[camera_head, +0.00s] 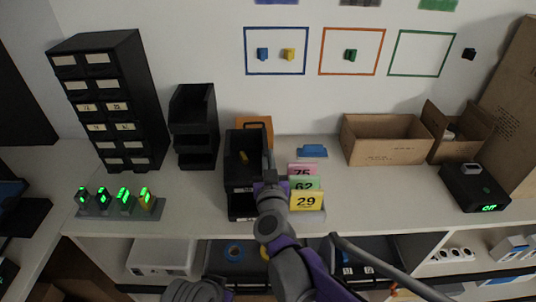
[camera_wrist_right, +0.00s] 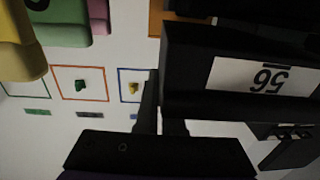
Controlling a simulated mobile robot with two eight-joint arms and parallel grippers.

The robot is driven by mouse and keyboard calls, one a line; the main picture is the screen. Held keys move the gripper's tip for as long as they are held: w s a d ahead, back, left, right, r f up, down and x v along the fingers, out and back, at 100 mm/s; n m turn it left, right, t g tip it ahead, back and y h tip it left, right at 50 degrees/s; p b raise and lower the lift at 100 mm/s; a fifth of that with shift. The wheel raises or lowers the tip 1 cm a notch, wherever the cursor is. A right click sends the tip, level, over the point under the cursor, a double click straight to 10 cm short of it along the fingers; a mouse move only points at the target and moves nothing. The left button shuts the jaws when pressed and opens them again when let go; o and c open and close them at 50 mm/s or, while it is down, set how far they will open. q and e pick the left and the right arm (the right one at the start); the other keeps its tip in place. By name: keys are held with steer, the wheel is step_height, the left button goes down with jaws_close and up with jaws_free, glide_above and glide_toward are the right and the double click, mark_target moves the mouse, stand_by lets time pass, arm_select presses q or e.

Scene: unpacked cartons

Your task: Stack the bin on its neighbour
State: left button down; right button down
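A black open bin (camera_head: 236,147) stands near the middle of the counter with a small yellow item inside. Below its upper part, a darker front with a pale label (camera_head: 242,190) shows; I cannot tell if this is a second bin. A black stack of bins (camera_head: 196,150) stands apart to its left. My right gripper (camera_head: 267,160) is at the bin's right side. In the right wrist view, its fingers (camera_wrist_right: 160,110) are close together around the edge of a black bin (camera_wrist_right: 190,65) with an upside-down number label.
A black drawer cabinet (camera_head: 115,105) stands at the left, with green-lit displays (camera_head: 115,203) in front. Number cards (camera_head: 305,187) stand close right of the bin. Cardboard boxes (camera_head: 385,150) and a black device (camera_head: 475,187) are at the right. Bare counter lies left of the bin.

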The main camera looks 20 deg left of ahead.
steer(key=shift+f, duration=0.1)
steer(key=shift+f+b, duration=0.5)
steer(key=shift+b, duration=0.05)
steer(key=c, duration=1)
jaws_free()
steer(key=shift+o, duration=0.2)
steer(key=v, duration=1.1)
steer(key=shift+w+r, duration=0.1)
steer(key=s+d+f+m+g+h+p, duration=0.1)
steer(key=s+d+f+g+p, duration=0.1)
steer(key=s+d, duration=0.3)
steer(key=s+d+f+m+g+h+p, duration=0.1)
steer(key=s+d+f+g, duration=0.3)
steer(key=d, duration=0.9)
steer(key=s+d+f+m+g+h+p, duration=0.1)
steer(key=s+d+f+g+h+p, duration=0.2)
steer(key=d, duration=0.6)
steer(key=s+f+g+p, duration=0.1)
steer(key=s+g, duration=0.1)
steer(key=s, duration=0.1)
steer(key=shift+s+d, duration=0.35)
